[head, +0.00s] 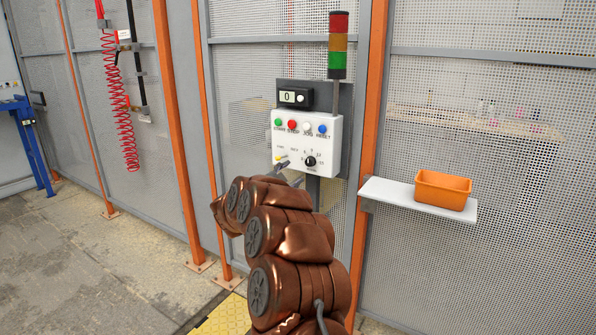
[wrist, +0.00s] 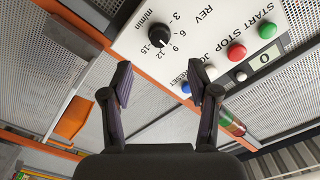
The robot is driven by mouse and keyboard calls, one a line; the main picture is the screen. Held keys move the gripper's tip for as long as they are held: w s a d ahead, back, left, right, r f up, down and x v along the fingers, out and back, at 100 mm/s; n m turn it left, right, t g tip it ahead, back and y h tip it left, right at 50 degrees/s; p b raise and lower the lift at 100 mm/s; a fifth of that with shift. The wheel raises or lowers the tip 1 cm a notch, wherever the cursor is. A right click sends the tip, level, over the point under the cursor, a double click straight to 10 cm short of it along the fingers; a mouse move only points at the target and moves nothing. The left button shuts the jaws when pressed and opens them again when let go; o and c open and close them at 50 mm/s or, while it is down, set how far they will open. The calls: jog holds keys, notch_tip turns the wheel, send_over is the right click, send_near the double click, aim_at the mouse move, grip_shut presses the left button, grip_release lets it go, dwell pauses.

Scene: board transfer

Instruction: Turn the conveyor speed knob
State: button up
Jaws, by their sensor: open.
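The black round speed knob (head: 310,161) sits at the lower right of the white control panel (head: 329,130), with a number scale around it. In the wrist view the knob (wrist: 158,36) shows beyond my fingertips, with the marks 3 to 15 and "m/min" beside it. My gripper (wrist: 161,84) is open and empty, its two dark fingers apart. The knob lies ahead of the gap between them, not touching either finger. In the head view my gripper (head: 288,175) is partly hidden behind my arm, just below and left of the knob.
Green, red, white and blue buttons (head: 300,125) line the panel above the knob. A small display (head: 290,97) reading 0 and a stack light (head: 337,45) stand above. An orange bin (head: 443,190) rests on a white shelf (head: 390,193) to the right. Mesh fence surrounds the panel.

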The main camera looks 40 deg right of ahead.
jog(key=shift+v, duration=1.2)
